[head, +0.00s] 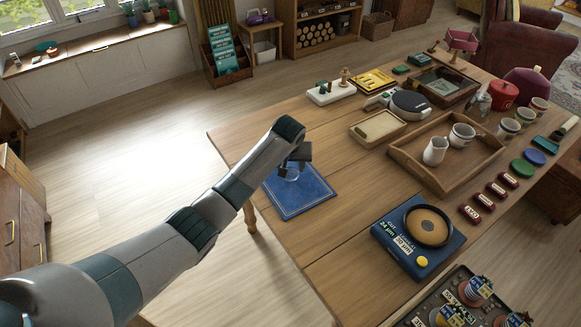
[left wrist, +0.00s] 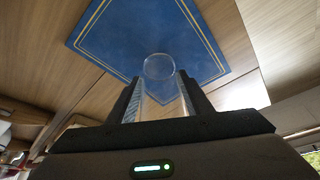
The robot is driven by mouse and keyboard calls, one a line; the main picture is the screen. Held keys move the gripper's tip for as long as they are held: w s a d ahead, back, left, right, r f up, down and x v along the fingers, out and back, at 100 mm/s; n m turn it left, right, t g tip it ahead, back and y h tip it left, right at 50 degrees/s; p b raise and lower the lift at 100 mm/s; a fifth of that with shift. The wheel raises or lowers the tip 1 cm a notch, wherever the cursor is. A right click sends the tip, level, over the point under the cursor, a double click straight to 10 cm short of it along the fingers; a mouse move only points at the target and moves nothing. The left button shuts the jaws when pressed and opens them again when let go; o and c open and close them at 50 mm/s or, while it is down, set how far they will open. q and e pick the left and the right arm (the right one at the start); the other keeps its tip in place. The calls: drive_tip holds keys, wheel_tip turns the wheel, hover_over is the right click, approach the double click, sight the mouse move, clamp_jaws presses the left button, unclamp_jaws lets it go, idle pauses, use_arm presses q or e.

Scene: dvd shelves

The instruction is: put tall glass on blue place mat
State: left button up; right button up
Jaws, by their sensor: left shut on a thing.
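The blue place mat (head: 300,197) lies near the left end of the wooden table and has a thin gold border. My left gripper (head: 292,168) is over the mat, its arm coming in from the left. It is shut on the tall glass (head: 287,174), which is clear and partly hidden by the gripper. In the left wrist view the glass's round end (left wrist: 159,67) shows between the fingers (left wrist: 158,95), with the blue mat (left wrist: 120,35) behind it. I cannot tell whether the glass touches the mat. My right gripper is not in view.
A beige tray (head: 361,137) lies right of the mat. A wooden tray (head: 440,178) holds a white jug and cup. A blue scale-like box (head: 391,246) is nearer the front. Bare tabletop (head: 340,225) lies between the mat and these things.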

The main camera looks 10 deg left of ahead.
use_arm(q)
drive_tip(key=shift+f, duration=0.65)
drive_tip(key=o, duration=1.3)
drive_tip(key=shift+f, duration=0.15)
drive_tip(key=shift+c, duration=0.2)
drive_tip(key=shift+r, duration=0.2)
drive_tip(key=b+v, duration=0.1)
drive_tip(key=v, duration=1.1)
drive_tip(key=shift+d, duration=0.1)
